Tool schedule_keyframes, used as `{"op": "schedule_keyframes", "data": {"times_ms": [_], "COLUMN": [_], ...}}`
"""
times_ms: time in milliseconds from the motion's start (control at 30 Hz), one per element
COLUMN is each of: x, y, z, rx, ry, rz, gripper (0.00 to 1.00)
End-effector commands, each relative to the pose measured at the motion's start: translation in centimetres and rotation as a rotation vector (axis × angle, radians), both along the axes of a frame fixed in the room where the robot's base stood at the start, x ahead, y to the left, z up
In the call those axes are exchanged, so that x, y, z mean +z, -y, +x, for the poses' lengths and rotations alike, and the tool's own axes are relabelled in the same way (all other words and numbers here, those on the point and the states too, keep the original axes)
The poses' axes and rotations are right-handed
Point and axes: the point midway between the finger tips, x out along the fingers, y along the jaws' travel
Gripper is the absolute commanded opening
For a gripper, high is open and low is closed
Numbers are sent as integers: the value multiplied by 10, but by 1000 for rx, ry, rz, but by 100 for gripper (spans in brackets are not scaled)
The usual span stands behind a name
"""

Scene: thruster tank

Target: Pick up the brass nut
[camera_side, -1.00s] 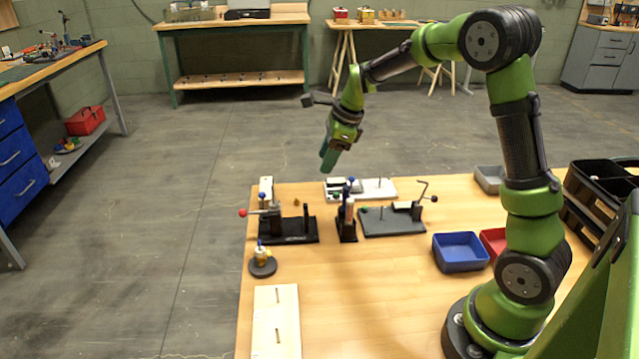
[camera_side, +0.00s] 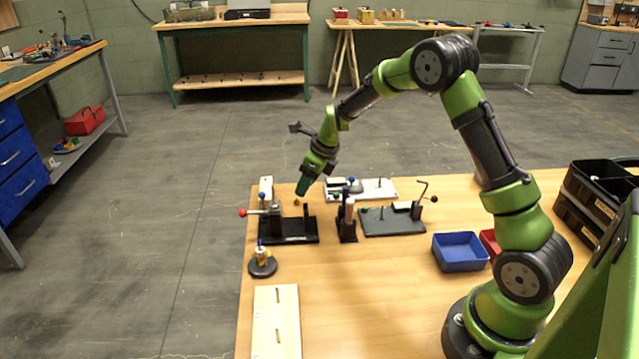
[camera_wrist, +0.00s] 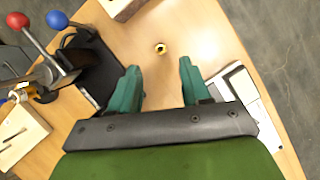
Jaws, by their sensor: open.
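The brass nut (camera_wrist: 160,48) is a small gold ring lying on the wooden table in the wrist view, ahead of my fingertips and between their lines. In the side view the nut (camera_side: 296,203) is a tiny gold spot near the table's far edge. My gripper (camera_wrist: 158,75) is open and empty, with two green fingers apart. In the side view my gripper (camera_side: 303,186) points down, above and slightly right of the nut. It does not touch the nut.
A black fixture with a red-knobbed lever (camera_side: 288,229) stands close to the nut. A white plate fixture (camera_side: 375,189), a black stand (camera_side: 347,230) and a grey fixture (camera_side: 392,222) are to the right. A blue bin (camera_side: 460,252) is nearer my base.

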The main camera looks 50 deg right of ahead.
Motion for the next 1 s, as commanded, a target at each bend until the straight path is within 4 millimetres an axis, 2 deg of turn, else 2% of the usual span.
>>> {"op": "schedule_keyframes", "data": {"times_ms": [167, 400, 700, 767, 1000], "x": [-14, -45, -50, -50, -50], "y": [-1, -4, -5, -5, -5], "z": [5, 18, 20, 20, 20], "rx": [-2, -1, -1, -1, 0], "ry": [-3, -1, 0, 0, 0], "rz": [1, 0, 0, 0, 0], "gripper": [47, 47, 47, 40, 3]}}
